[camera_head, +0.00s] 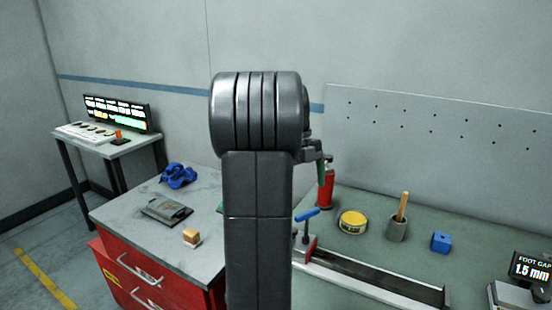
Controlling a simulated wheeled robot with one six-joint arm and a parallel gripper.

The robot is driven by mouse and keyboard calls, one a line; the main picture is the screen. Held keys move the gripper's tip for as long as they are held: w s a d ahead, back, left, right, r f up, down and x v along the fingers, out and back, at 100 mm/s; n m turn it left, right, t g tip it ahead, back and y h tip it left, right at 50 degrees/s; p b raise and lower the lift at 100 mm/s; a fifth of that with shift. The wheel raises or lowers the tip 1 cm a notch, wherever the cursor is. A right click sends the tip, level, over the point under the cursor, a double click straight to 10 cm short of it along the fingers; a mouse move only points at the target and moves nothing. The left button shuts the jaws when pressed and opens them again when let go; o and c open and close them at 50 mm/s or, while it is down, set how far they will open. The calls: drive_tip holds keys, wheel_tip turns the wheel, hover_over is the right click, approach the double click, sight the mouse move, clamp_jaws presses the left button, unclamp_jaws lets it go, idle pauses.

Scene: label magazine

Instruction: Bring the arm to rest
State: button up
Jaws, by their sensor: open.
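My arm stands upright in the middle of the head camera view, a dark grey column with a thick rounded joint at its top. My gripper (319,157) shows only in part, just right of that joint, with most of it hidden behind the arm. It is open and sits above the green-topped bench (460,245). A narrow dark green piece shows by the gripper; I cannot tell whether it belongs to it.
Left red cabinet (120,215): blue cloth (178,175), dark pouch (166,211), wooden block (191,237). A display (115,112) stands behind.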

sight(307, 218)
drive_tip(key=x, duration=1.2)
drive_tip(key=shift+d, duration=0.1)
drive_tip(key=shift+w+n, duration=0.15)
drive_tip(key=shift+n, duration=0.25)
drive_tip(key=shift+n+t+h+b, duration=0.3)
drive_tip(key=shift+n+h+b, duration=0.1)
drive_tip(key=shift+n, duration=0.6)
drive_tip(key=shift+r, duration=0.1)
